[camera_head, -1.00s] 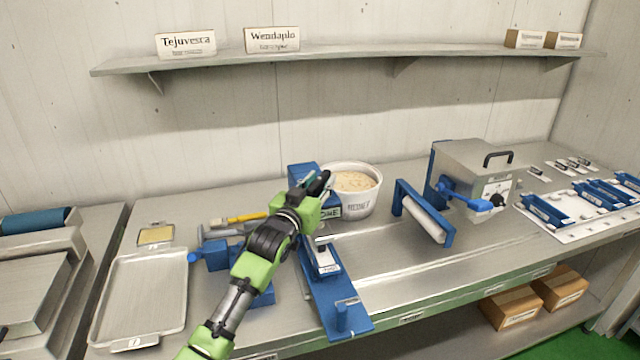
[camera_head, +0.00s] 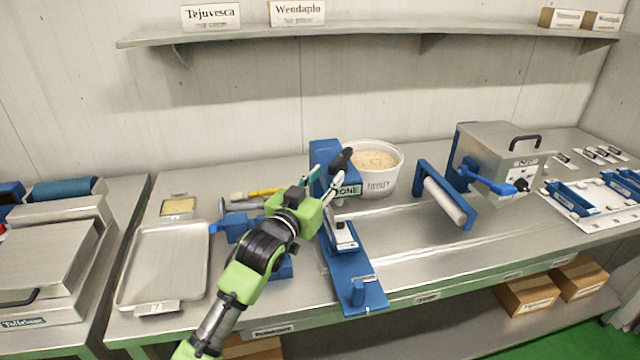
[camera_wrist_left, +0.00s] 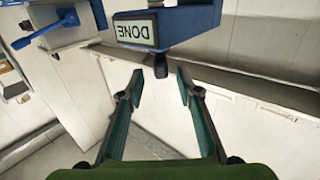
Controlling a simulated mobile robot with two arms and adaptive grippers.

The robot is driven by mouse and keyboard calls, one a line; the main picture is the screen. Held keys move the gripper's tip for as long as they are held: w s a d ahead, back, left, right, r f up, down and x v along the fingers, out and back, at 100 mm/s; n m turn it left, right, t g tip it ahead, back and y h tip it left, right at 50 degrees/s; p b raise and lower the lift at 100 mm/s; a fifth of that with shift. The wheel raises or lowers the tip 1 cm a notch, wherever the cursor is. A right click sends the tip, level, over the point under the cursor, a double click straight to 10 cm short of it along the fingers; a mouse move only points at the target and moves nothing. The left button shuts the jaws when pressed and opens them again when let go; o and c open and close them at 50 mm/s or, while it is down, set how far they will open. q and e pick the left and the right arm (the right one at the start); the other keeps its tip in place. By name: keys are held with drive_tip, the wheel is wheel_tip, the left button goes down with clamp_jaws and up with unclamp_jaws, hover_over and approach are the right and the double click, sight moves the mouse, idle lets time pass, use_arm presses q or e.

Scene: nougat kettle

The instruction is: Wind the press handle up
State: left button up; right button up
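The blue press (camera_head: 324,152) stands upright at the back of the table, with a DONE sign (camera_head: 348,190) on its front. Its black handle grip (camera_head: 342,160) is at the press head. My left gripper (camera_head: 328,176) is just in front of the press, with fingers apart and nothing between them. The left wrist view shows the open gripper (camera_wrist_left: 161,78), the upside-down DONE sign (camera_wrist_left: 136,29) and a dark piece (camera_wrist_left: 160,64) just beyond the fingertips; contact is unclear. The handle's arm is mostly hidden. My right gripper is out of view.
A white tub (camera_head: 380,185) of pale mass stands right of the press. A blue roller frame (camera_head: 445,200) and a metal box with a blue crank (camera_head: 492,185) are further right. A metal tray (camera_head: 160,270) lies left. A shelf (camera_head: 370,35) hangs above.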

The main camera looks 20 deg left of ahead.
use_arm(q)
drive_tip(key=shift+s+a, duration=0.15)
drive_tip(key=shift+s, duration=1.2)
drive_tip(key=s+d+f+g, duration=0.3)
drive_tip(key=s+f+g, duration=0.5)
drive_tip(key=s+f, duration=1.1)
drive_tip(key=s+f+m+g+y, duration=0.1)
drive_tip(key=s+f+g, duration=0.3)
drive_tip(key=s, duration=0.6)
drive_tip(key=s+f+g, duration=0.2)
drive_tip(key=s+f, duration=0.3)
drive_tip(key=s, duration=0.4)
drive_tip(key=s+f+g+b, duration=0.1)
drive_tip(key=s+f+g, duration=0.15)
drive_tip(key=f, duration=2.65)
drive_tip(key=s+a+f+b, duration=0.1)
drive_tip(key=s+a+f, duration=0.1)
drive_tip(key=s+f, duration=1.4)
drive_tip(key=shift+s+a+y, duration=0.3)
drive_tip(key=shift+s, duration=0.25)
